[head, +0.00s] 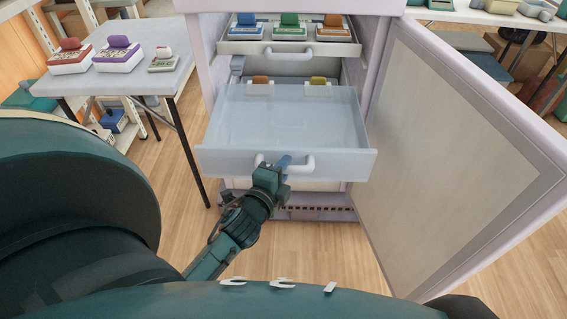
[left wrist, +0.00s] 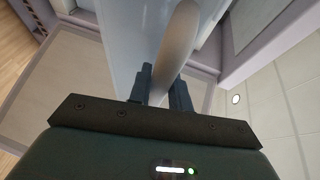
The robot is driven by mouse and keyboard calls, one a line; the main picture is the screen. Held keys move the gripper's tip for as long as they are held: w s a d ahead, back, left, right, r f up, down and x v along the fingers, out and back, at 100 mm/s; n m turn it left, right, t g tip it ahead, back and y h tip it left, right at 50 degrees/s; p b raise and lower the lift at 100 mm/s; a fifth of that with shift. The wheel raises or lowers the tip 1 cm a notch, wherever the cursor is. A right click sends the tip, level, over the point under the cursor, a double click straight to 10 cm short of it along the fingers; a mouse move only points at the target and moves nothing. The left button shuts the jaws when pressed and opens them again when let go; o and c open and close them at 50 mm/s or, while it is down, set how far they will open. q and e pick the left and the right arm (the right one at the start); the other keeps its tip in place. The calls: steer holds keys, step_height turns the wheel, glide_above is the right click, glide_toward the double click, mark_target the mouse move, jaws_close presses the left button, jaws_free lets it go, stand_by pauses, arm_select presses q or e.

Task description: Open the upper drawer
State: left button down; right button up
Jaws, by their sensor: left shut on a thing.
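A pale blue translucent drawer (head: 290,120) is slid far out of the open white cabinet (head: 209,60). Its inside is mostly empty, with an orange-topped and a yellow-topped item at the back. My left gripper (head: 282,166) is shut on the white handle (head: 307,164) at the drawer's front. The left wrist view shows the handle (left wrist: 177,45) between the two dark fingers. Above it, a tray-like drawer (head: 314,50) with its own white handle (head: 288,56) holds blue, green and orange-topped boxes and sits farther back. My right gripper is not in view.
The cabinet door (head: 460,150) stands wide open on the right. A grey folding table (head: 128,82) with three small boxes stands at the left, its leg near the drawer. Shelves (head: 470,15) with goods stand behind. Wooden floor is clear in front of the cabinet.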

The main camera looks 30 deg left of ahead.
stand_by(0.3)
arm_select(q)
steer(key=c, duration=1.3)
jaws_free()
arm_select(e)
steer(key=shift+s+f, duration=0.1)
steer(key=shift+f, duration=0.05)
